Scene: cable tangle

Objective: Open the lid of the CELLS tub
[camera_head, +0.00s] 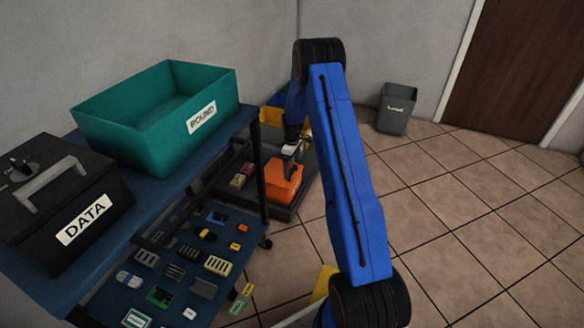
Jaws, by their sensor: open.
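No label reading CELLS can be read in the head view. An orange box-shaped tub (284,187) sits low on a dark tray to the left of my blue arm. I cannot make out a label on it or tell whether its top is a lid. My gripper (289,166) is at the top of this orange tub, pointing down, with its jaws open and empty. I cannot tell whether the fingers touch the tub. My wrist hides part of the area behind it.
A black DATA box (62,200) and a teal open bin (150,140) stand on a blue-topped cart (160,205). Several small parts lie on its lower shelf. A yellow bin (270,116) is behind my wrist. A grey bin (396,108) stands by the wall. Tiled floor at right is clear.

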